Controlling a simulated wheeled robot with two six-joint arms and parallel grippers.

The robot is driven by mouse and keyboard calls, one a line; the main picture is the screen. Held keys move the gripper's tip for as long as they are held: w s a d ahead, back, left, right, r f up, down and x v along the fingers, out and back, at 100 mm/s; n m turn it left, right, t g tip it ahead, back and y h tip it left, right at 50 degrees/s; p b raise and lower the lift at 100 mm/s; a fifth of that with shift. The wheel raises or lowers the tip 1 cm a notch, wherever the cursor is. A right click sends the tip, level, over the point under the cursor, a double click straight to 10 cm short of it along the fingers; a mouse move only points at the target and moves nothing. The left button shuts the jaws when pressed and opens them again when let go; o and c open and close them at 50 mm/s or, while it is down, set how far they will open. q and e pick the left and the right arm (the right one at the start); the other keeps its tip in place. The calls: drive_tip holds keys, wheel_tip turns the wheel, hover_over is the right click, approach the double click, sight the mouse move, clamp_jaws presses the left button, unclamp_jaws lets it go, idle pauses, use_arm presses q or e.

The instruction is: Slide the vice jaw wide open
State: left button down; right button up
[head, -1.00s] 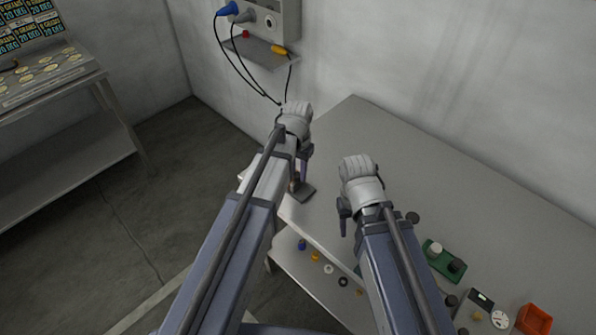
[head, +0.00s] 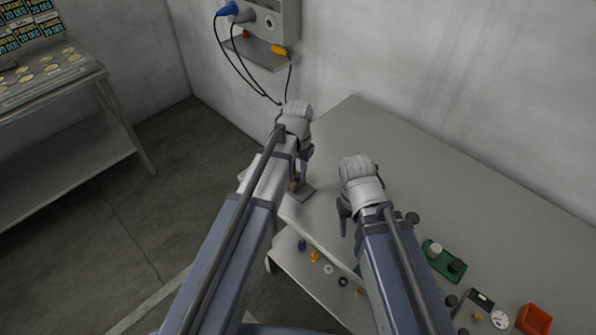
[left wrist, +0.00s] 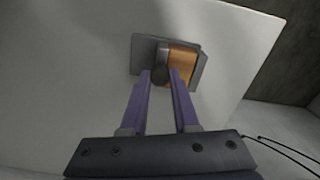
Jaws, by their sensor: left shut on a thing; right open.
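The vice (head: 305,193) stands on the near left corner of the grey table, mostly hidden behind my left arm in the head view. In the left wrist view its grey base plate (left wrist: 142,56) carries a copper-coloured block (left wrist: 182,65) beside a grey block, with a dark round knob (left wrist: 159,75) in front. My left gripper (left wrist: 166,76) is shut on the knob between its two purple fingers. It also shows in the head view (head: 300,178). The gap between the jaws cannot be made out. My right gripper (head: 345,217) is open and empty above the table, right of the vice.
A green tray (head: 441,263), a dial (head: 500,319) and an orange bin (head: 534,320) sit on the table at lower right. Small parts lie on a lower shelf (head: 300,275). A wall box (head: 272,18) with cables hangs behind. The table's far part is clear.

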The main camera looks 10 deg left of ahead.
use_arm(q)
drive_tip(key=shift+s+d, duration=0.4)
drive_tip(key=shift+d, duration=0.1)
drive_tip(key=c, duration=0.7)
unclamp_jaws()
drive_tip(key=shift+d, duration=0.1)
drive_tip(key=shift+o, duration=0.2)
drive_tip(key=shift+r, duration=0.1)
use_arm(e)
drive_tip(key=shift+r, duration=0.15)
use_arm(q)
wheel_tip(320, 180, up, 8)
drive_tip(key=p, duration=0.7)
drive_tip(key=shift+f+p, duration=0.2)
drive_tip(key=shift+p, duration=0.2)
use_arm(e)
wheel_tip(320, 180, up, 8)
drive_tip(key=shift+f, duration=0.25)
